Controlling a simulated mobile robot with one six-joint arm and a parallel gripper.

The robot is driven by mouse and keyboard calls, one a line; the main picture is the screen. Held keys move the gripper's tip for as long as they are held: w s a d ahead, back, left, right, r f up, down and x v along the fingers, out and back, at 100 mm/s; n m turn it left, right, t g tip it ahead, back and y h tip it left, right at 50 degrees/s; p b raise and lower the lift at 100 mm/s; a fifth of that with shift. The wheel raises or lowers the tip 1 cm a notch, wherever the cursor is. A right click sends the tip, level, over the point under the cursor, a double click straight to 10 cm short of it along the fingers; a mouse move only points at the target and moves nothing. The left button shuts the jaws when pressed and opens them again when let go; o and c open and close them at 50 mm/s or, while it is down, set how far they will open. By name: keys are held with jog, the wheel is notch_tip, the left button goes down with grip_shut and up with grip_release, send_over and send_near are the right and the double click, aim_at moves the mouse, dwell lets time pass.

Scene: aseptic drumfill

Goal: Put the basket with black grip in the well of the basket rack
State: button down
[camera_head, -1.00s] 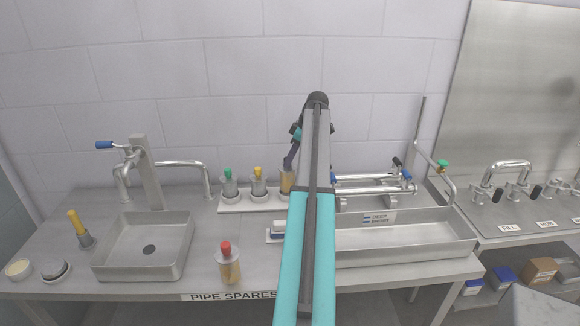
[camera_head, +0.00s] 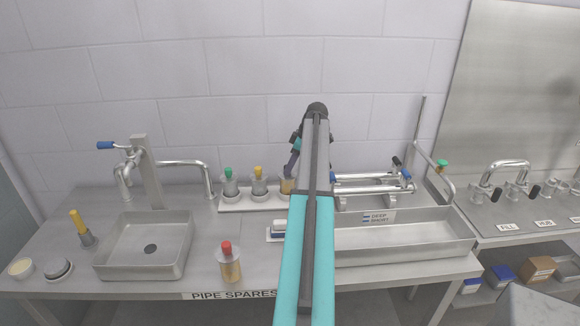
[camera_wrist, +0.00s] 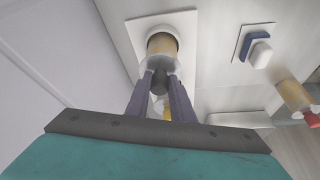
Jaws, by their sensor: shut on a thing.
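My gripper (camera_wrist: 160,77) is shut on the black grip (camera_wrist: 160,84) of an amber-bodied basket (camera_wrist: 163,46). In the head view the held basket (camera_head: 287,186) is upright at the right end of the white basket rack (camera_head: 232,205), over or in its well; how deep it sits I cannot tell. The gripper (camera_head: 291,168) is partly behind my arm there. A green-gripped basket (camera_head: 230,184) and a yellow-gripped basket (camera_head: 259,183) stand in the rack's other places. A red-gripped amber basket (camera_head: 229,264) stands apart on the bench front.
A blue and white block (camera_head: 278,229) lies on a pad beside my arm. A square sink (camera_head: 150,250) with a tap is left, a long trough (camera_head: 400,240) right, with steel pipes (camera_head: 370,184) behind it. The tiled wall is close behind the rack.

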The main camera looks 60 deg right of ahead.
jog(key=shift+f, duration=0.1)
jog(key=c, duration=1.5)
grip_release()
jog(key=shift+c, duration=0.2)
jog(key=shift+r, duration=0.2)
jog(key=b+v, duration=0.3)
jog(key=v, duration=0.9)
